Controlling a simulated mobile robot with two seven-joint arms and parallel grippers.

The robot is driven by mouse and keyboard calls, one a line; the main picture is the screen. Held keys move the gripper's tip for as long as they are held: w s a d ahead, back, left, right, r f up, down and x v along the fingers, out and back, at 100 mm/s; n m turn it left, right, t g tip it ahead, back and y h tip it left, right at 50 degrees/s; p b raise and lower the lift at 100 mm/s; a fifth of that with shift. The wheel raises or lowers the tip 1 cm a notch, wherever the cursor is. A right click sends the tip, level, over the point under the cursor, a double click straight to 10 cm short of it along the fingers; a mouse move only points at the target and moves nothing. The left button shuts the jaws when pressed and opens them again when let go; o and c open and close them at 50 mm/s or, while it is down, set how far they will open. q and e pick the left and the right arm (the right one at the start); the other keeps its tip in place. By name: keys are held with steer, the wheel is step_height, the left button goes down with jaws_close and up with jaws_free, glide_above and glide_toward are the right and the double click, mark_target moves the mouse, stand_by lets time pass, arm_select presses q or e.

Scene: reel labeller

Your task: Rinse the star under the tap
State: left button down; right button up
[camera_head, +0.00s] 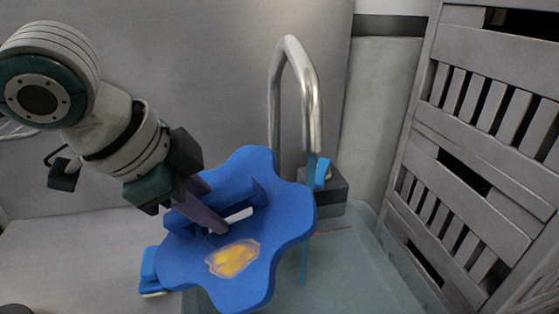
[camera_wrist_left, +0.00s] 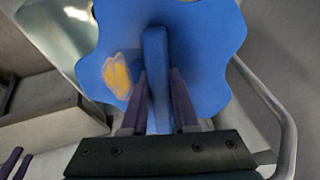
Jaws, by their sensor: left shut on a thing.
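The star (camera_head: 285,222) is a blue, wavy-edged plate with a raised bar on its face and a yellow-orange stain (camera_head: 232,258). My left gripper (camera_head: 208,212) is shut on that bar and holds the star tilted in front of the tap. The star also fills the top of the left wrist view (camera_wrist_left: 205,55), its bar between the purple fingers (camera_wrist_left: 158,105). The tap (camera_head: 291,50) is a curved metal pipe. A thin blue-teal stream (camera_head: 304,262) runs down from its mouth, partly hidden by the star's right edge. Two purple fingers (camera_wrist_left: 15,164), apart, show at the wrist view's lower left, apparently my right gripper's.
A dark block with a blue piece (camera_head: 322,172) stands by the tap's foot. A pale greenish basin (camera_head: 355,275) lies below. A blue block with a pale base (camera_head: 150,270) is left of the star. Grey slatted panels (camera_head: 480,150) stand at the right.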

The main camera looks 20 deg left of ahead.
arm_select(q)
steer(key=shift+w+d+f+b, duration=0.2)
steer(key=shift+w+f+b, duration=0.05)
steer(key=shift+w+b, duration=0.5)
steer(key=w+d+f+b, duration=0.2)
steer(key=w+d+b, duration=0.2)
steer(key=w+b, duration=0.4)
steer(key=shift+w+d, duration=0.3)
steer(key=shift+w, duration=1.2)
steer(key=shift+d, duration=0.1)
steer(key=shift+s+d+p, duration=0.25)
steer(key=shift+d+p, duration=0.25)
steer(key=shift+p, duration=0.15)
steer(key=shift+a, duration=0.15)
